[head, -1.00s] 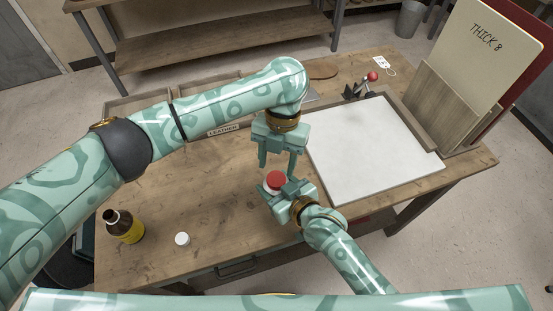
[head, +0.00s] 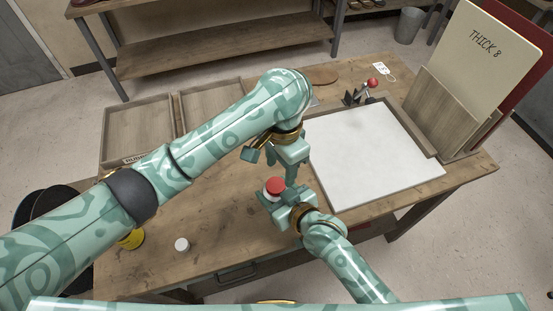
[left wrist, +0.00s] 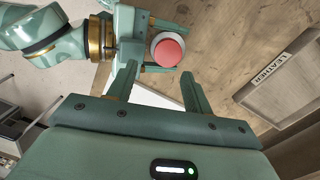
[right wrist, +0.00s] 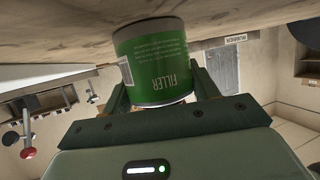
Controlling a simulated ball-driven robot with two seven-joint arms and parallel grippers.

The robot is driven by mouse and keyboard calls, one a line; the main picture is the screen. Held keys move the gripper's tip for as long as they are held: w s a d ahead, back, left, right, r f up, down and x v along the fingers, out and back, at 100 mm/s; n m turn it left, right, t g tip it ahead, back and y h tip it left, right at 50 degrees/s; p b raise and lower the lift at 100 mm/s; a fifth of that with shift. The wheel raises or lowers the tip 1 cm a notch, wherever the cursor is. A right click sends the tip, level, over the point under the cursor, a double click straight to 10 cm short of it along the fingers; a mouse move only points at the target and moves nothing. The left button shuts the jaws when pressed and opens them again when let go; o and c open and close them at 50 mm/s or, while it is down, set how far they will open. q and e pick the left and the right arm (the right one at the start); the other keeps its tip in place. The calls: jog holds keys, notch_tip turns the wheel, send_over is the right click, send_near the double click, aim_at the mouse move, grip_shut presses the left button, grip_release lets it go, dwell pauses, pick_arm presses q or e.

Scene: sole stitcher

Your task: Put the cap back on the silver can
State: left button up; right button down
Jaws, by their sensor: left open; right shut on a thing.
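My right gripper (head: 280,200) is shut on a can with a green FILLER label (right wrist: 160,60) and a silver rim; the can stands upright at the table top. A red cap (head: 275,185) shows on top of this can. In the left wrist view the red cap (left wrist: 167,50) is round, with a pale edge around it. I cannot tell how tightly it sits. My left gripper (left wrist: 159,72) is open and empty, close behind and above the can, its fingers apart from the cap.
A small white round piece (head: 182,244) lies on the table at front left. A yellow-labelled bottle (head: 133,239) is mostly hidden behind my left arm. Wooden trays (head: 137,130) stand at back left. A white board (head: 375,150) lies on the right, by upright sheets (head: 483,45).

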aim_at(277, 184)
pick_arm(q)
jog(key=n, duration=0.5)
jog(key=shift+w+a+r+t, duration=0.1)
jog(key=shift+a+r+t, duration=0.1)
jog(key=shift+r+t, duration=0.1)
jog(key=n, duration=0.5)
jog(key=shift+w+a+r, duration=0.15)
jog(key=shift+a+r, duration=0.05)
jog(key=shift+a, duration=0.05)
jog(key=shift+f, duration=4.05)
jog(key=c, duration=0.8)
jog(key=o, duration=1.1)
jog(key=shift+c, duration=0.2)
pick_arm(e)
jog(key=shift+r, duration=0.1)
